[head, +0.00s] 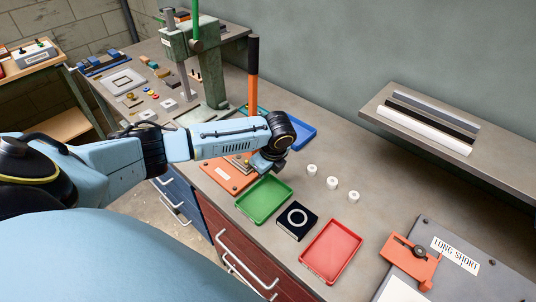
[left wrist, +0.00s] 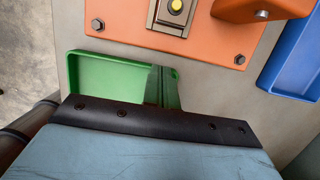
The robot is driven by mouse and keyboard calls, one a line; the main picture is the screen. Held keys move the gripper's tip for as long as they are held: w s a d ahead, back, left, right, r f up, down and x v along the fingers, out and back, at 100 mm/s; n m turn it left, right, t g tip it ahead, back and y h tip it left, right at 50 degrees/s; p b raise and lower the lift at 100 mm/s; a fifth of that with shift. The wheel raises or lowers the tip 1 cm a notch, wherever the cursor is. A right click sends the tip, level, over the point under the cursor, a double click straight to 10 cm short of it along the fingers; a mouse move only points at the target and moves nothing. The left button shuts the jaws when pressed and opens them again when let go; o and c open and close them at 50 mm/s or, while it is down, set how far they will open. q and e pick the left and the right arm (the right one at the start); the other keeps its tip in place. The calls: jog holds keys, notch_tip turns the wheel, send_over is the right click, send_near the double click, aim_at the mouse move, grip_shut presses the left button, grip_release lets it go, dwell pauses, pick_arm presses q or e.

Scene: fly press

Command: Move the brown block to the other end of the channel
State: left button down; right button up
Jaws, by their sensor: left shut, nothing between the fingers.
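My left gripper (head: 268,164) is shut and empty, over the bench between the orange plate and the green tray. Its fingers (left wrist: 162,88) show in the left wrist view, in front of the green tray. I cannot identify the brown block for certain; small brown-orange pieces (head: 153,65) lie on the far left part of the bench, too small to tell apart. I cannot make out the channel for certain either; a long blue fixture (head: 101,63) stands at the bench's far left edge. My right gripper is not in view.
The orange plate (head: 222,176), green tray (head: 247,214), black ringed block (head: 285,232), red tray (head: 312,279) and blue tray (head: 303,137) surround my arm's end. A green press (head: 205,65) stands behind it. Three white pieces (head: 333,183) lie right. A raised shelf (head: 385,98) holds long strips.

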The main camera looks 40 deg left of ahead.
aim_at(246, 161)
pick_arm(q)
jog(key=a, duration=0.3)
jog(key=shift+w+a+p, duration=0.15)
jog(key=shift+a+p, duration=0.1)
jog(key=shift+p, duration=0.05)
jog(key=shift+a, duration=0.25)
jog(key=a+p, duration=0.1)
jog(key=a, duration=0.3)
jog(key=shift+w+a, duration=0.2)
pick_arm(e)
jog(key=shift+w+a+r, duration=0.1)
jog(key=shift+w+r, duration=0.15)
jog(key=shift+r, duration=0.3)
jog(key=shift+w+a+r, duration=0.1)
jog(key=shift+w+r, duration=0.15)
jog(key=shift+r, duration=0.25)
pick_arm(q)
jog(key=shift+d+r+p, duration=0.1)
jog(key=shift+d+p, duration=0.4)
jog(key=shift+p, duration=0.25)
jog(key=d+p, duration=0.2)
jog(key=d, duration=0.1)
jog(key=shift+s+r, duration=0.15)
jog(key=shift+s, duration=0.05)
jog(key=v, duration=0.9)
jog(key=shift+d+r, duration=0.25)
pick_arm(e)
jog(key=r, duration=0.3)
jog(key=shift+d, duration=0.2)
